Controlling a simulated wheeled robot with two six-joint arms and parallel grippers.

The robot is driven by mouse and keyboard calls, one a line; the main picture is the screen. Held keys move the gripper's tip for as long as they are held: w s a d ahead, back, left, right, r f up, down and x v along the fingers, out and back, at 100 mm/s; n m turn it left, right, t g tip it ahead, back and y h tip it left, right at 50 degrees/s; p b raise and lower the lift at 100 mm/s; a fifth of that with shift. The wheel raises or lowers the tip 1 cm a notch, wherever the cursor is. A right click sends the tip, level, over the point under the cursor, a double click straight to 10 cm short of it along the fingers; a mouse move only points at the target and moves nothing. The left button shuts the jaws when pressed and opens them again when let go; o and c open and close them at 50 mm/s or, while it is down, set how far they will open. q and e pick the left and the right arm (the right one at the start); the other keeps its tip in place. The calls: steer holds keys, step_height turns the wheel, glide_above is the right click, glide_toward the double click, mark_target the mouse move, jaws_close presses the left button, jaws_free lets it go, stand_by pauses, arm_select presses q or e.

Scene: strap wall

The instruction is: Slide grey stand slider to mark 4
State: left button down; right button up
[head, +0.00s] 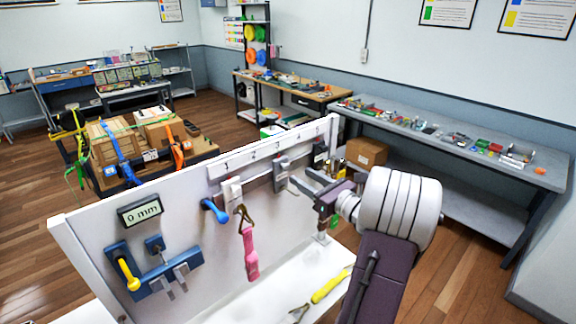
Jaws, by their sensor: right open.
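A white panel (180,205) stands upright, with a numbered scale strip (270,148) along its upper right part. Below the strip, a grey block (281,174) sits on a dark rail; it looks like the grey stand slider, though its label is too small to read. My left gripper is not in view.
The panel also bears a 0 mm display (141,213), a blue handle (215,211), a blue bracket with a yellow handle (126,271) and a hanging pink strap (250,254). A yellow tool (331,286) lies on the white ledge below. Benches stand behind.

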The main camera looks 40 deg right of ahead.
mark_target(288, 167)
steer(key=w+p, duration=0.2)
steer(key=w, duration=0.3)
steer(key=shift+w, duration=0.55)
steer(key=shift+a, duration=0.15)
steer(key=shift+s, duration=0.1)
steer(key=shift+f, duration=0.1)
jaws_close()
stand_by(0.5)
